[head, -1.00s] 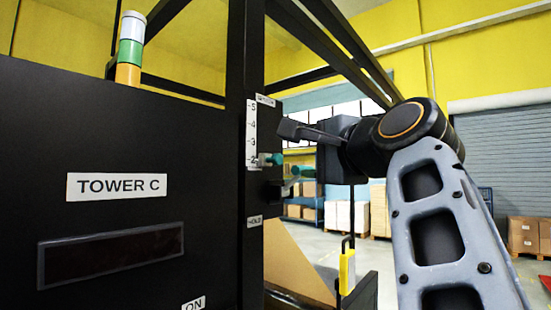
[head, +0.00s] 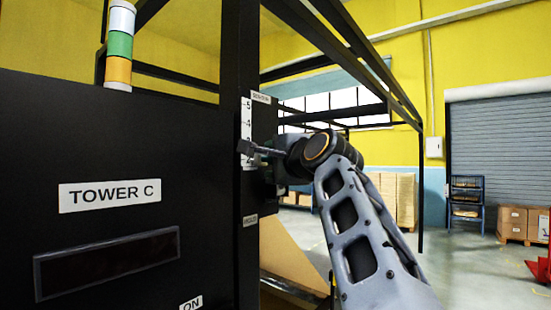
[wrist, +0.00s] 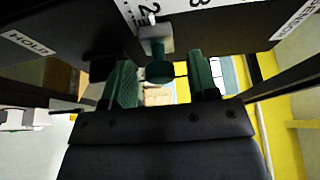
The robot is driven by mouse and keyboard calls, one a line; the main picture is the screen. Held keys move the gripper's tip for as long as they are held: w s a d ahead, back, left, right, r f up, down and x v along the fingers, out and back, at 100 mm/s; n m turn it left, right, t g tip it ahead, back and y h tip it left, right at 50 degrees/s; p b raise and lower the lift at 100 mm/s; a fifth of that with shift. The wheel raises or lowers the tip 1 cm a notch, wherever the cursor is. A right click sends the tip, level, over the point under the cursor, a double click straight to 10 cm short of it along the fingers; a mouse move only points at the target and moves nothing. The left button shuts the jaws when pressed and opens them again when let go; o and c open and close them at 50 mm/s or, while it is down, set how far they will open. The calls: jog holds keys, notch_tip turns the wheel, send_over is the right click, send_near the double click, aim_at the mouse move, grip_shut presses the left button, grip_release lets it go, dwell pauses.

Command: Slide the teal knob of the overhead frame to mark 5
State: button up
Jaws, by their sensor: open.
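The teal knob (wrist: 159,72) shows in the wrist view, on a grey block with a white pointer by the 2 mark of the scale. My gripper (wrist: 161,75) is open, with one green-padded finger on each side of the knob and visible gaps between. In the head view my gripper (head: 262,155) is at the black post and hides the knob and the lower marks. The white scale (head: 246,113) shows 5 and 4 there, with 5 at the top.
The black panel labelled TOWER C (head: 110,194) fills the left, with a stacked signal light (head: 119,45) above it. Black overhead beams (head: 335,45) run back to the right. A HOLD label (wrist: 27,42) is on the post. Open floor lies to the right.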

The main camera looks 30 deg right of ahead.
grip_shut()
dwell(0.5)
